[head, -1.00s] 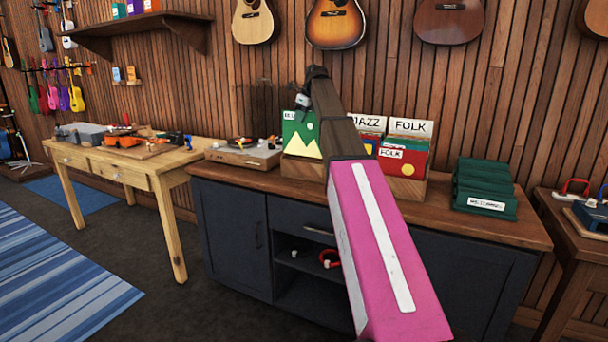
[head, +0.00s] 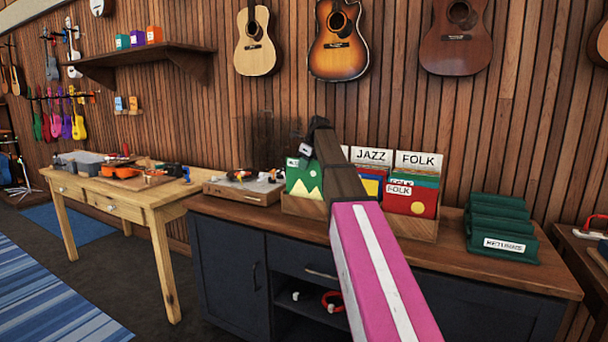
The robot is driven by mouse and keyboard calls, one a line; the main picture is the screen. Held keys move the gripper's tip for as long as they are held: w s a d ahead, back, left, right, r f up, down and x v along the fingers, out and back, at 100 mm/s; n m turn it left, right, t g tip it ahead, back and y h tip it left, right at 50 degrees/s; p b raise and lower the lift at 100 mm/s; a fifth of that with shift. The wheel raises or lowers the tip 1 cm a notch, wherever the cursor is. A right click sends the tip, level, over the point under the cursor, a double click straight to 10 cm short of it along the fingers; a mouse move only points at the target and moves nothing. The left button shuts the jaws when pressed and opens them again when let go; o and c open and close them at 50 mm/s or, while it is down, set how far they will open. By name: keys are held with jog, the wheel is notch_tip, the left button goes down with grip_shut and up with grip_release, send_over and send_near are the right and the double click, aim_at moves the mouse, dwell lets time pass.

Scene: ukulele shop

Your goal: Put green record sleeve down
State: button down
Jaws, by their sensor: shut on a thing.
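The green record sleeve (head: 303,184), with a pale yellow zigzag shape, stands upright at the left section of the wooden record crate (head: 408,228). Its lower edge meets the crate's front wall in the picture; I cannot tell how deep it sits. My gripper (head: 304,155) is at the top of the sleeve, shut on it. The dark wrist and my pink arm hide part of the crate's middle. The fingertips are small and partly hidden.
JAZZ (head: 371,156) and FOLK (head: 418,160) dividers and a red sleeve (head: 411,200) stand in the crate. A green RETURNS rack (head: 500,230) is to the right on the counter (head: 455,258). A tool tray (head: 243,190) is to the left.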

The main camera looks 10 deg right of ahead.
jog(key=shift+f, duration=2.1)
jog(key=c, duration=1.3)
grip_release()
send_near(304, 174)
jog(key=r, duration=0.3)
jog(key=shift+d, duration=0.25)
